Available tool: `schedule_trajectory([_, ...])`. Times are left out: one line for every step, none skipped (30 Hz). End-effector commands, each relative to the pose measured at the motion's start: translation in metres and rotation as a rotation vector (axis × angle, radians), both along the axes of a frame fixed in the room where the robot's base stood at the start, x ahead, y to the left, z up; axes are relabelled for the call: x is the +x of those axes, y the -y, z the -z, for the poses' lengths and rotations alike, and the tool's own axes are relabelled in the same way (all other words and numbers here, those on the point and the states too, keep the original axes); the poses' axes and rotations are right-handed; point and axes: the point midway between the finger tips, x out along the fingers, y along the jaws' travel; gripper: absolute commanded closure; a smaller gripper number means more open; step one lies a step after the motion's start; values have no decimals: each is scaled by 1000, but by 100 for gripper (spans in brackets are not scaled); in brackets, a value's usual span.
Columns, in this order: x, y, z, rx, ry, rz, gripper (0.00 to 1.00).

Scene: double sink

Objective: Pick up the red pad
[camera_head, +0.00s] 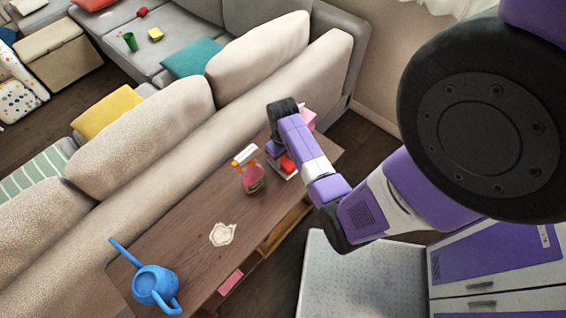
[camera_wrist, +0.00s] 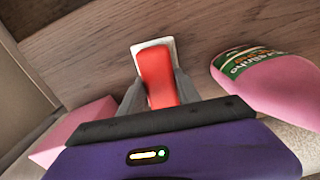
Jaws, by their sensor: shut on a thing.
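The red pad (camera_head: 288,164) is on or just above the wooden console table (camera_head: 190,220), near its far right end. In the wrist view the red pad (camera_wrist: 157,72) has a pale white border or backing at its far end. The grey fingers of my gripper (camera_wrist: 157,95) stand on both sides of it and are shut on it. In the head view my gripper (camera_head: 280,158) is mostly hidden by my purple and white arm. I cannot tell whether the pad touches the tabletop.
A pink spray bottle (camera_head: 253,180) stands left of my gripper. A pink container with a green label (camera_wrist: 262,78) and a pink block (camera_wrist: 78,133) flank the fingers. A white flat thing (camera_head: 222,234) and a blue watering can (camera_head: 155,285) are nearer. A beige sofa (camera_head: 170,165) runs behind the table.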

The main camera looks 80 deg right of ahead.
Motion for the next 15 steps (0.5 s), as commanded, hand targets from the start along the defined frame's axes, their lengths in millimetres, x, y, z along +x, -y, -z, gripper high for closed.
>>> schedule_trajectory([0,0,0,0,0,0,99])
schedule_trajectory([0,0,0,0,0,0,99])
schedule_trajectory([0,0,0,0,0,0,100])
schedule_trajectory([0,0,0,0,0,0,100])
schedule_trajectory([0,0,0,0,0,0,100])
schedule_trajectory([0,0,0,0,0,0,100])
schedule_trajectory([0,0,-1,0,0,0,100])
schedule_trajectory([0,0,-1,0,0,0,100])
schedule_trajectory([0,0,-2,-1,1,0,100])
schedule_trajectory([0,0,-3,-1,1,0,100])
schedule_trajectory([0,0,-5,-1,0,0,100])
schedule_trajectory([0,0,-7,-1,0,0,100])
schedule_trajectory([0,0,-10,-1,0,0,100])
schedule_trajectory([0,1,-14,-2,1,0,100])
schedule_trajectory([1,1,-19,-3,2,0,100])
